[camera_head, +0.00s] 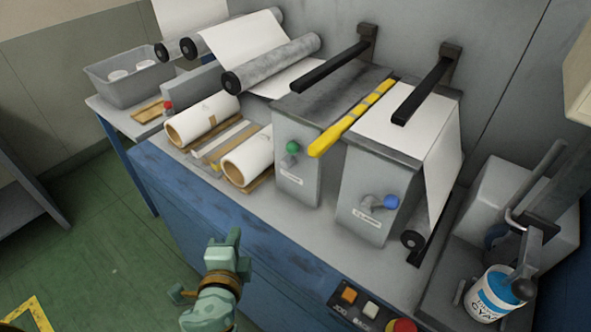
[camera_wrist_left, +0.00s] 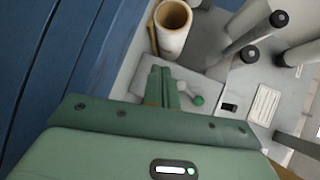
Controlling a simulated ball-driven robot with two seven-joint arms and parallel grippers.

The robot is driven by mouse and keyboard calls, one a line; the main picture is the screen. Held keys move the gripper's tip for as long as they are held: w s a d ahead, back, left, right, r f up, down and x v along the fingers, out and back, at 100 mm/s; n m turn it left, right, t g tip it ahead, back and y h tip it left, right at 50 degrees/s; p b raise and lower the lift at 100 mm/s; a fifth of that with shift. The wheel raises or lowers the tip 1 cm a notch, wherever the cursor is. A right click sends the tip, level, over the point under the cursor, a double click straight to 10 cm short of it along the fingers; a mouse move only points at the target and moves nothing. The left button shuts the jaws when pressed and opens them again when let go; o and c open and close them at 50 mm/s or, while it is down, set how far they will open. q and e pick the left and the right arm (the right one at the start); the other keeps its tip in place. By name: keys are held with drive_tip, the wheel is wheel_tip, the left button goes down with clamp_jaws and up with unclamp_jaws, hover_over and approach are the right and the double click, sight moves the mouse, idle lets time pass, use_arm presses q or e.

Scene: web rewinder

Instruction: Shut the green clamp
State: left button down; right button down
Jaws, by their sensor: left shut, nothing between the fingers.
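The green clamp's green-knobbed lever (camera_head: 292,147) is on the front of the left grey box (camera_head: 300,178). Its grey handle hangs below the knob. Above that box a black bar (camera_head: 335,65) is held up, apart from the box top. My left gripper (camera_head: 230,246) is shut and empty, in front of the blue bench and below the box in the head view. In the left wrist view the closed fingers (camera_wrist_left: 163,88) point toward the box front, with the green knob (camera_wrist_left: 198,100) just right of them; I cannot tell whether they touch. My right gripper is not in view.
A yellow tool (camera_head: 352,116) lies along the gap between the boxes. The right box has a blue knob (camera_head: 391,202) and its own raised bar (camera_head: 427,90). White rolls (camera_head: 203,119) lie left of the green lever. Buttons (camera_head: 371,309) sit at the bench's front edge.

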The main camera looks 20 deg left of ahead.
use_arm(q)
drive_tip(key=w+d+r+m+t+h, duration=0.1)
drive_tip(key=d+r+m+t+h, duration=0.4)
drive_tip(key=d+m, duration=0.3)
drive_tip(key=shift+w+d+r+m+h, duration=0.3)
drive_tip(key=shift+w+d+r+h, duration=0.1)
drive_tip(key=shift+d+r, duration=0.4)
drive_tip(key=shift+r, duration=0.1)
drive_tip(key=p, duration=0.2)
approach(289, 155)
drive_tip(key=w+d, duration=0.3)
drive_tip(key=d, duration=0.2)
drive_tip(key=shift+w+a+r, duration=0.5)
drive_tip(key=shift+w, duration=0.2)
drive_tip(key=shift+w+a+r, duration=0.5)
drive_tip(key=shift+w+a, duration=0.05)
drive_tip(key=shift+w, duration=0.15)
drive_tip(key=shift+a+r+n+p, duration=0.2)
drive_tip(key=shift+n+p, duration=0.2)
drive_tip(key=shift+p, duration=0.15)
